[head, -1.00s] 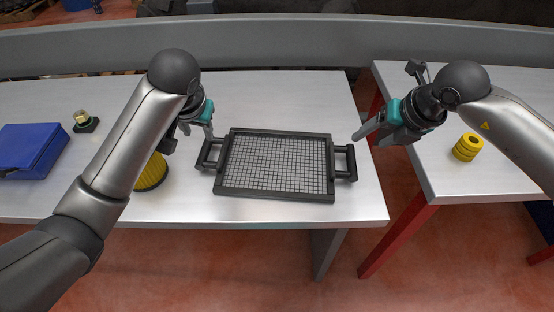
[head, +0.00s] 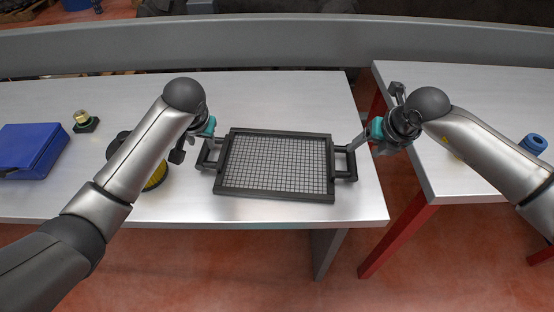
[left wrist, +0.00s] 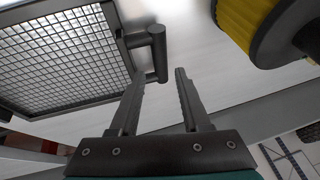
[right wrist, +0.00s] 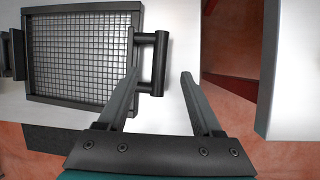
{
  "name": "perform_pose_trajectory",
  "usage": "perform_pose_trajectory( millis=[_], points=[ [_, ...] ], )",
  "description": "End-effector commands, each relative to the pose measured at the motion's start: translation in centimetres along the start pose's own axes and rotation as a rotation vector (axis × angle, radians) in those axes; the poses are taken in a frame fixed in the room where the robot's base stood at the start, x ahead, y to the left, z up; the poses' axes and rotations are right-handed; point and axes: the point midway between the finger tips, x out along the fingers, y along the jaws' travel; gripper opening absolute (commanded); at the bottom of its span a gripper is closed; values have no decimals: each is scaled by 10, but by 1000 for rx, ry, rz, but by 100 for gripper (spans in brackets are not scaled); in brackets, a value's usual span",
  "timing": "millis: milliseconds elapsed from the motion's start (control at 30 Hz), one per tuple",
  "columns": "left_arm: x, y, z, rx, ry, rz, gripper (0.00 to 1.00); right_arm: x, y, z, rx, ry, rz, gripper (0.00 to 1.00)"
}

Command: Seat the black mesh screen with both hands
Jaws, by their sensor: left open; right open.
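The black mesh screen (head: 276,163) lies flat on the table, a dark rectangular frame with a light grid and a handle at each short side. My left gripper (head: 211,148) is open by the left handle (head: 207,156). In the left wrist view its fingers (left wrist: 160,75) point toward that handle (left wrist: 157,52), one finger close to the bar. My right gripper (head: 356,146) is open by the right handle (head: 350,162). In the right wrist view its fingers (right wrist: 160,75) are near that handle (right wrist: 158,62), the left finger beside or overlapping the bar. Contact cannot be told.
A yellow-and-black round filter (head: 156,172) stands left of the screen, partly behind my left arm. A blue case (head: 28,150) and a small dark part with a yellowish top (head: 85,121) are further left. A second table (head: 450,95) stands right across a gap, with blue rings (head: 534,144).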

Motion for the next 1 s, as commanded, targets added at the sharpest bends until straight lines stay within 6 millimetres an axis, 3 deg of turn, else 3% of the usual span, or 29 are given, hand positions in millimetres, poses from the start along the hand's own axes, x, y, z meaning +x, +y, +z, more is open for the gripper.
perform_pose_trajectory(
  millis=[300, 500, 1000],
  points=[
    [46, 0, 0, -1, -2, 0, 47, 47, 0, -1, 1, 3, 0, 67],
    [65, 0, 0, -1, -1, 0, 47, 65, 1, 0, 1, 1, 1, 67],
    [74, 0, 0, 0, 1, 0, 47, 75, 0, 0, -1, 0, 1, 67]
  ],
)
